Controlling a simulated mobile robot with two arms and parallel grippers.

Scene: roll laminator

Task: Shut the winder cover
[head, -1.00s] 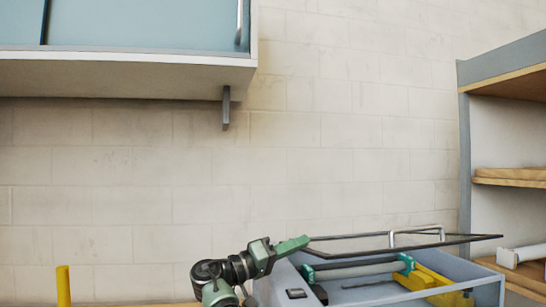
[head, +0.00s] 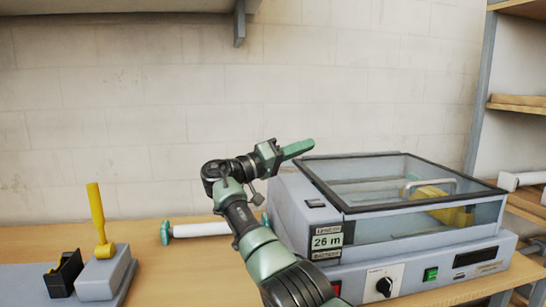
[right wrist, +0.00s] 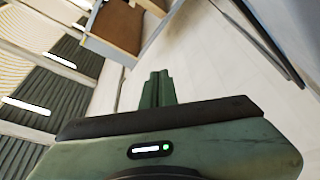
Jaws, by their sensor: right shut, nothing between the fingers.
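The winder cover (head: 372,207) is a clear panel in a black frame with a pale handle (head: 430,185). It lies low and roughly flat over the grey laminator (head: 290,205), with its left edge along the housing top. I see no clear gap there. A yellow part and a roller show through the panel. My right gripper (head: 298,150) is shut and empty, its green fingers pointing right, just above and behind the cover's back left corner in the picture. I cannot tell whether it touches. My left gripper is out of view.
A white roll with green ends (head: 200,230) lies on the wooden bench left of the laminator. A grey block with a yellow lever (head: 100,270) stands further left. A shelf unit (head: 490,90) rises at the right. A cabinet (head: 120,5) overhangs top left.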

